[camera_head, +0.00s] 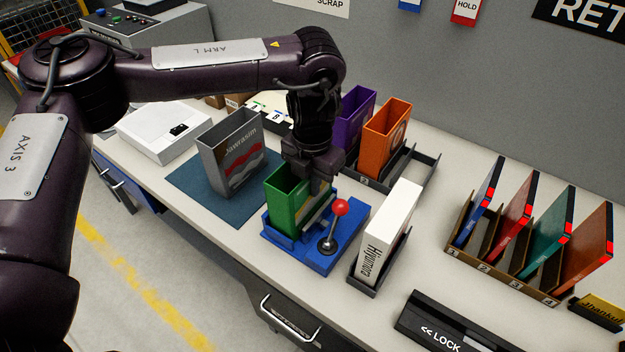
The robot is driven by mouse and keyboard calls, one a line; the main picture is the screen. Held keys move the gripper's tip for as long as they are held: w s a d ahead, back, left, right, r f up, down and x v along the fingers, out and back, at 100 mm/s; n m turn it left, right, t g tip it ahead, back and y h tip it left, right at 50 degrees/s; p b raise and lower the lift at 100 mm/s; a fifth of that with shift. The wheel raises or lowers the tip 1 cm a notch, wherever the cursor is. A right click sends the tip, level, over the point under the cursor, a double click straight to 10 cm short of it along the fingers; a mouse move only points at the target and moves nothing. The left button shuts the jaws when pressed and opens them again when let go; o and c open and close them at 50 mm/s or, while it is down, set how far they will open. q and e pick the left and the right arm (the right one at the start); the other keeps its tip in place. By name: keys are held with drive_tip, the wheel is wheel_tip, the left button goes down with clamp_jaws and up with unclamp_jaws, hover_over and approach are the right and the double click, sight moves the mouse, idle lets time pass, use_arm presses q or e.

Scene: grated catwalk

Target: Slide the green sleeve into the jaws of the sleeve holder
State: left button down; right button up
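The green sleeve (284,212) is an open-topped upright box. It stands at the left part of the blue sleeve holder (325,262), which carries a lever with a red knob (340,207). Grey metal parts show between the sleeve and the lever. My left gripper (316,192) points down at the sleeve's right side, with its fingers at or against that side. The fingers overlap the sleeve and the metal parts, so I cannot tell whether they grip it. How far the sleeve sits in the jaws is hidden. My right gripper is out of view.
A grey sleeve (232,160) stands on a blue mat (190,184) at the left. Purple (352,115) and orange (386,132) sleeves stand in a dark rack behind. A white book (390,232) stands close right of the lever. Further right are a book rack (480,262) and a LOCK box (445,325).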

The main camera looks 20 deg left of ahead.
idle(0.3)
use_arm(q)
drive_tip(key=c, duration=1.2)
unclamp_jaws()
drive_tip(key=shift+r, duration=0.1)
drive_tip(key=shift+r+p, duration=1.3)
drive_tip(key=shift+r, duration=0.1)
wheel_tip(320, 180, up, 5)
drive_tip(key=p, duration=0.5)
